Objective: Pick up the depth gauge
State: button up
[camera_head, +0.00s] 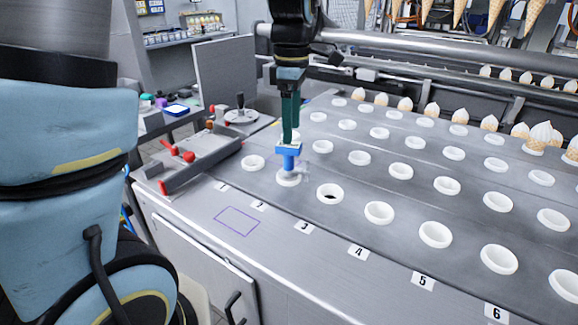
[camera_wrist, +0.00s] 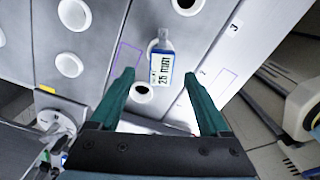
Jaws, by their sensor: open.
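The depth gauge (camera_head: 288,160) is a small blue tool with a wide top, standing upright at a white ring holder near label 2 in the head view. In the wrist view the gauge (camera_wrist: 162,68) shows a white label reading 25 and lies between the two fingers in the picture, with gaps on both sides. My gripper (camera_head: 290,138) has teal fingers pointing down, just above or around the gauge's top; the head view does not show which. In the wrist view my gripper (camera_wrist: 158,76) is open. The gauge's lower end is hidden in the head view.
Rows of white ring holders (camera_head: 379,212) cover the metal top around the gauge. A purple outlined rectangle (camera_head: 237,221) marks a bare area in front. A fixture with red knobs (camera_head: 189,157) stands at left. Tipped cones (camera_head: 431,110) line the back.

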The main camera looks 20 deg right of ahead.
aim_at(289, 150)
jog(key=shift+a+f+p, duration=0.15)
jog(key=shift+f+p, duration=0.3)
jog(key=shift+f, duration=1.25)
jog(key=shift+a+f+p, duration=0.15)
jog(key=shift+f+p, duration=0.3)
jog(key=shift+f, duration=1.2)
grip_shut()
